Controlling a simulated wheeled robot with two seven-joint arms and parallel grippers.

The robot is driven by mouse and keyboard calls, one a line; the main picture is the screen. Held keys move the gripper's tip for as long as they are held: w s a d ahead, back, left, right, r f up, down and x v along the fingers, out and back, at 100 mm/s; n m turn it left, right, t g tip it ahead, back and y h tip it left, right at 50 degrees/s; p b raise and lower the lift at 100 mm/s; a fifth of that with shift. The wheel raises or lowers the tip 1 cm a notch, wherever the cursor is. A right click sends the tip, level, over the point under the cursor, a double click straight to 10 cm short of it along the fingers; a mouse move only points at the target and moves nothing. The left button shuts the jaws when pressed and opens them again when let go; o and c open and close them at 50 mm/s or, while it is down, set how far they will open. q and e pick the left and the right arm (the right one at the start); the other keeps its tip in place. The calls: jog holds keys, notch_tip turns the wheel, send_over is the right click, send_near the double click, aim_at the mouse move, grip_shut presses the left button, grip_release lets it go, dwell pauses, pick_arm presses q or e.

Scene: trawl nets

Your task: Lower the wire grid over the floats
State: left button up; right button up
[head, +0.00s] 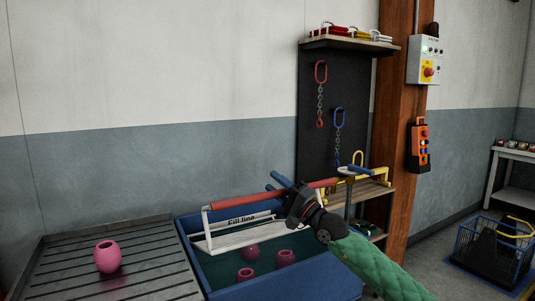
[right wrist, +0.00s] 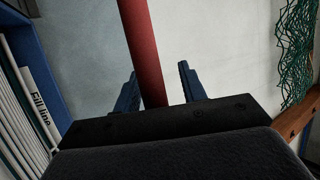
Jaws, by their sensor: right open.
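A wire grid (head: 207,229) with a white frame and a long red handle bar (head: 240,200) stands at the blue tub (head: 335,283). The red bar runs across above the tub. Pink floats (head: 286,257) lie in the tub's dark green water, and another pink float (head: 108,256) stands on the slatted rack. My right gripper (head: 279,182) is at the red bar. In the right wrist view, its blue fingers (right wrist: 158,88) are open, one on each side of the bar; I cannot tell whether they touch it. My left gripper is not in view.
The slatted rack (head: 70,262) adjoins the tub's left side. A "Fill line" label (head: 241,221) marks the tub's back. Behind are a dark board (head: 342,90) with hanging chains and a brown post (head: 396,80). A blue wire basket (head: 488,250) stands at far right.

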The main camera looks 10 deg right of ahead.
jog(key=w+a+r+m+g+h+p, duration=0.1)
jog(key=w+r+p, duration=0.4)
jog(key=p, duration=0.2)
jog(key=shift+a+r+p, duration=0.15)
jog(key=shift+a+p, duration=0.15)
dwell(0.3)
